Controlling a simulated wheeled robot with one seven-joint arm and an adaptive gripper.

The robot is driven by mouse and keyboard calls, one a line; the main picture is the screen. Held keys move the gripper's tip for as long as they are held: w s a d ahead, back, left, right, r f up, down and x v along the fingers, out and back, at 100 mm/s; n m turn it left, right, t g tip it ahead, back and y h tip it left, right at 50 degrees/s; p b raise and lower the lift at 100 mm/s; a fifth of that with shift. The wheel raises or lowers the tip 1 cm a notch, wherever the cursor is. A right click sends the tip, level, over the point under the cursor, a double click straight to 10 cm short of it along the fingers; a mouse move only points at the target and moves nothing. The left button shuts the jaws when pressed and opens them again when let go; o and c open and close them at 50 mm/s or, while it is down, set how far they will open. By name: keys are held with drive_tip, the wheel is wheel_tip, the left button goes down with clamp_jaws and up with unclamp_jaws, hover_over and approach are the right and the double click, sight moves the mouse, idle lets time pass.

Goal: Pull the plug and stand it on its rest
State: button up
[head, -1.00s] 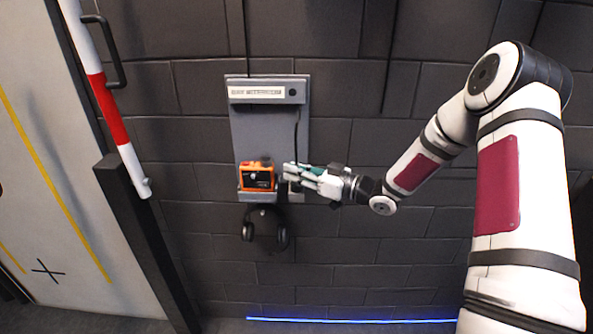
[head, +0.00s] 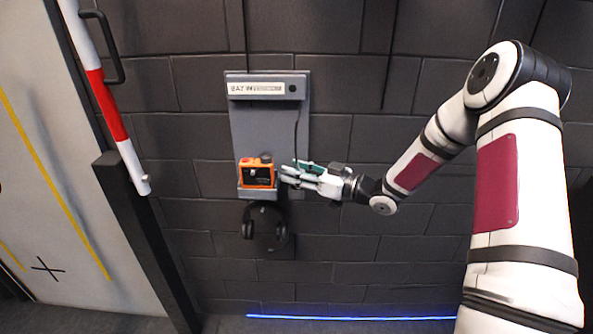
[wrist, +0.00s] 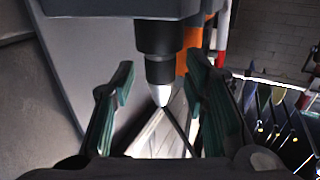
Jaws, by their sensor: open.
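The plug (wrist: 157,60) is a black cylinder with a pale tapered end. In the wrist view it sits against a grey block (wrist: 110,6), and a thin dark cord runs from its pale end. My gripper (wrist: 160,72) is open, with one teal-lined finger on each side of the plug and a visible gap on both sides. In the head view my gripper (head: 283,176) is at the right side of the grey wall panel (head: 268,135), beside the orange device. The plug is hidden there by the fingers. I cannot make out which part is the rest.
An orange device (head: 257,172) stands on the panel's ledge, close to my fingertips. A red and white pole (head: 108,105) is at left.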

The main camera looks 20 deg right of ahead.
drive_tip(key=v, duration=1.2)
drive_tip(key=w+d+r+m+h, duration=0.2)
drive_tip(key=w+r+h, duration=0.2)
drive_tip(key=r+h, duration=0.45)
drive_tip(key=s+d+r+m+g+h+p, duration=0.1)
drive_tip(key=s+r+m+g+h+p, duration=0.15)
drive_tip(key=s+r+h, duration=0.4)
drive_tip(key=s+a+r+m+g+y, duration=0.1)
drive_tip(key=s+a, duration=0.4)
drive_tip(key=s, duration=1)
drive_tip(key=s+a+r+m+g+y, duration=0.1)
drive_tip(key=s+a+m+g, duration=0.2)
drive_tip(key=s, duration=1.2)
drive_tip(key=a+g, duration=0.2)
drive_tip(key=a, duration=0.1)
drive_tip(key=shift+s+a, duration=0.2)
